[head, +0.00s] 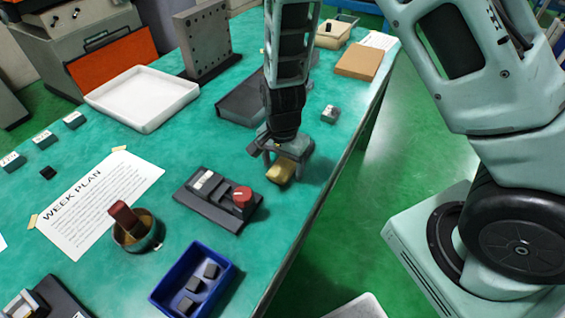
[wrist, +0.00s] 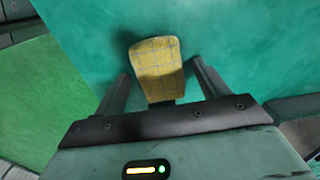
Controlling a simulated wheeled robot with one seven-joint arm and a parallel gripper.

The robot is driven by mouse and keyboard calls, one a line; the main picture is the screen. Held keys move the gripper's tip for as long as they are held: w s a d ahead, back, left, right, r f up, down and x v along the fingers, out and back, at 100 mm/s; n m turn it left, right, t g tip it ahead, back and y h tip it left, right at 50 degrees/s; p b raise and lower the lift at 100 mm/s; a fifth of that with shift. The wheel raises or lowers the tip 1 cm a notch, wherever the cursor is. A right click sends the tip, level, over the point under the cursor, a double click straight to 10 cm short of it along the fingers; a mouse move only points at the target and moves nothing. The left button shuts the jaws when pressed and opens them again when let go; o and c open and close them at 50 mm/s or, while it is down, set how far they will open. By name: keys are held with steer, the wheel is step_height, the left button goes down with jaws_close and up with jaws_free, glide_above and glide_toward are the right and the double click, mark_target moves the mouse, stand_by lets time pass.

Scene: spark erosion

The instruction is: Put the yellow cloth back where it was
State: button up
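The yellow cloth (head: 281,172) is a small folded piece on the green table, just behind the red-knobbed device. In the wrist view the cloth (wrist: 157,68) shows a faint grid pattern and lies between the two fingers. My gripper (wrist: 160,75) points down over it, with a narrow gap visible on each side of the cloth. In the head view my gripper (head: 287,165) hides part of the cloth. I cannot tell exactly how low the fingertips are beside it.
A black device with a red knob (head: 241,196) sits close by, front left. A small grey block (head: 330,114) and a dark flat case (head: 241,103) are behind. A blue bin (head: 225,284) stands in front. The table edge is close on the right.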

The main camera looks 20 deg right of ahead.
mark_target(282, 166)
step_height(282, 166, up, 12)
steer(key=p, duration=0.1)
steer(key=s+a+r+n, duration=0.3)
steer(key=s+r+n, duration=0.1)
steer(key=s+n, duration=0.5)
steer(key=s+a+r+n, duration=0.3)
steer(key=s+r+n, duration=0.2)
steer(key=s+n, duration=0.4)
steer(key=shift+s+r+n+y, duration=0.3)
steer(key=shift+s, duration=0.7)
